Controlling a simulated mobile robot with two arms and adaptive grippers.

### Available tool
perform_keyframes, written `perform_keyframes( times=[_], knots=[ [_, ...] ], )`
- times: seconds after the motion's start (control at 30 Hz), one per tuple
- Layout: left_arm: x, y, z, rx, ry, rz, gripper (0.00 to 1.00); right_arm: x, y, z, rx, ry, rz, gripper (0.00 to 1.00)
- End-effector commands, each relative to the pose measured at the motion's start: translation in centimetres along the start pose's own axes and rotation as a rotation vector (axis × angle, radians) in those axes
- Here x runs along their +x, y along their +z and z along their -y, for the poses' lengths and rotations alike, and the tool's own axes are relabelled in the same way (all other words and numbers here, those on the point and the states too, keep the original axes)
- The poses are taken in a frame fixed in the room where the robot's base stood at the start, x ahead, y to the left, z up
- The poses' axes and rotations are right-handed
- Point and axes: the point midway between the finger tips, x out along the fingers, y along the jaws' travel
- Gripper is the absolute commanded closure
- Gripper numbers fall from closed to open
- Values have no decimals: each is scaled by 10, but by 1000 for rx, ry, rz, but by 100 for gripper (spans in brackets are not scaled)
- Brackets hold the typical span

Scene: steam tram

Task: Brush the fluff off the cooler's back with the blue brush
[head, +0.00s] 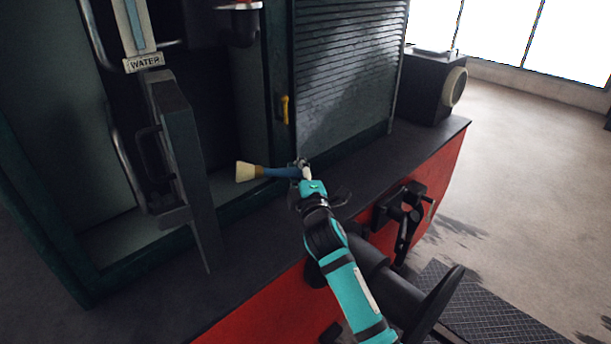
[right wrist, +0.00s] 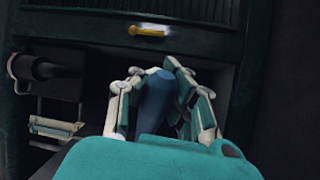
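The blue brush (head: 282,172) has a blue handle, a tan collar and pale bristles (head: 246,172) that point left in the head view. My right gripper (head: 304,169) is shut on its handle, above the dark ledge. The right wrist view shows the blue handle (right wrist: 154,104) between the two fingers; the bristles are hidden there. A slatted panel (head: 345,75), seemingly the cooler's back, stands upright behind the gripper. A paler grey patch lies across its slats; I cannot tell whether it is fluff or light. The bristles are apart from the panel. My left gripper is not in view.
A yellow handle (head: 284,109) sits left of the panel and also shows in the right wrist view (right wrist: 147,30). A black box (head: 432,85) is at the ledge's right end. The ledge (head: 375,160) between is clear.

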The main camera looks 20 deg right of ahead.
Motion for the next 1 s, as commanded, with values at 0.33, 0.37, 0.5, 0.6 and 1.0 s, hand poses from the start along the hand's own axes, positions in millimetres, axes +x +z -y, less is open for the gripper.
perform_keyframes(
  times=[0.33, 0.37, 0.5, 0.6, 1.0],
  knots=[
    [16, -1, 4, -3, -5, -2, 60, -10, -35, 6, 4, 2, -2, 100],
    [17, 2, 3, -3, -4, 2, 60, -11, -37, 7, 3, 3, -2, 100],
    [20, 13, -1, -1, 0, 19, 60, -13, -45, 7, 2, 2, -2, 100],
    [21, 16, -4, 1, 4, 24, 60, -14, -48, 7, 1, 1, -2, 100],
    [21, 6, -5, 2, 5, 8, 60, -14, -49, 7, 1, 2, -1, 100]
  ],
)
